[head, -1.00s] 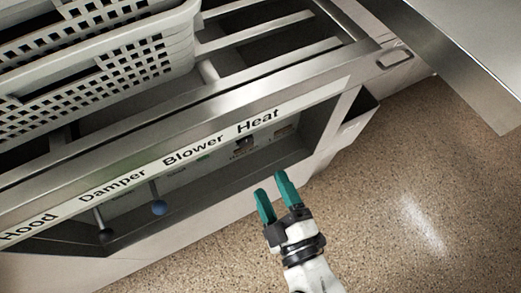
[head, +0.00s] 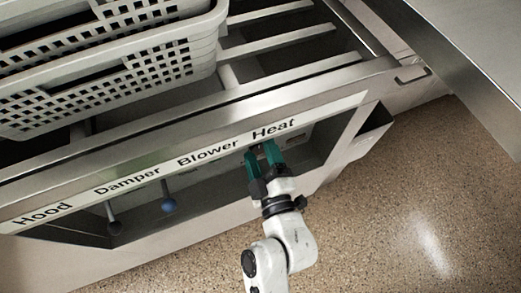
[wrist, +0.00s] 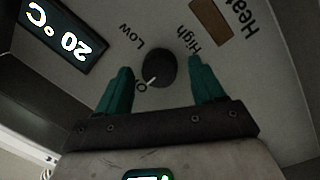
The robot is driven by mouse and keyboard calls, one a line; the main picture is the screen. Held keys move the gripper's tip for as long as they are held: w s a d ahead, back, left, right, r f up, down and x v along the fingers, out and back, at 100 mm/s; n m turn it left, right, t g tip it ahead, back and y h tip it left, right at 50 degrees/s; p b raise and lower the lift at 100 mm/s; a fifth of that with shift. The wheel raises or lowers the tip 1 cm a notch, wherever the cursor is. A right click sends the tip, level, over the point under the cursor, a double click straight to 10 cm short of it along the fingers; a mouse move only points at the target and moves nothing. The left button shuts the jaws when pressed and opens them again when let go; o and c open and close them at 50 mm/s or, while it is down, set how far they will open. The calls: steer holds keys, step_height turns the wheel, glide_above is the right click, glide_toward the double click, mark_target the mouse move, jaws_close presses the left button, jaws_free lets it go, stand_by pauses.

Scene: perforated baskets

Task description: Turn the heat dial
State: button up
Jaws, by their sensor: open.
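The heat dial (wrist: 160,69) is a round dark knob with a light pointer line, on a grey panel marked "Low" and "High". In the wrist view its pointer aims toward the lower left, near a partly hidden mark that starts with "O". My gripper (wrist: 160,85) has teal fingers, spread open on either side of the dial, with gaps on both sides. In the head view my gripper (head: 264,156) reaches into the recess under the "Heat" label (head: 275,130), and its fingers hide the dial there.
A display (wrist: 66,35) reading 20 °C and a brown rectangle (wrist: 210,21) sit beside the dial. A dark lever (head: 113,226) and a blue-knobbed lever (head: 168,205) stand left in the recess. Perforated baskets (head: 120,85) rest above. The speckled floor at right is clear.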

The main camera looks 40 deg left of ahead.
steer(key=shift+a, duration=0.1)
steer(key=shift+c, duration=0.5)
steer(key=c, duration=1)
steer(key=shift+o, duration=0.2)
